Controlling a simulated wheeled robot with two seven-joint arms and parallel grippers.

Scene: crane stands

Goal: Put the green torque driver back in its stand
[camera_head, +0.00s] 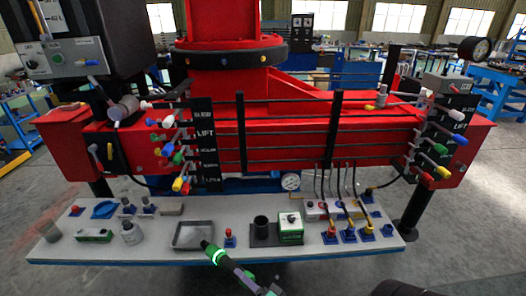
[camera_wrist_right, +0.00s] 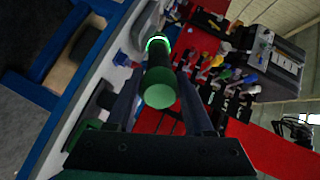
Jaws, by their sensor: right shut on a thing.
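The green torque driver (camera_head: 216,255) has a dark body and a glowing green ring. It is tilted in front of the bench's front edge in the head view. My right gripper (camera_head: 250,278) is shut on it at the lower right. The right wrist view shows the driver's round green end (camera_wrist_right: 160,94) between the two fingers of the right gripper (camera_wrist_right: 160,100). A black cup on a dark base (camera_head: 261,229), which looks like the stand, is on the bench, up and right of the driver. My left gripper is not in view.
A green-and-white box (camera_head: 290,226) sits right of the cup. A red-topped button (camera_head: 229,237) and a grey tray (camera_head: 193,236) are left of it. Joysticks with cables (camera_head: 349,233) stand further right. The red crane beam with levers rises behind the bench (camera_head: 150,250).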

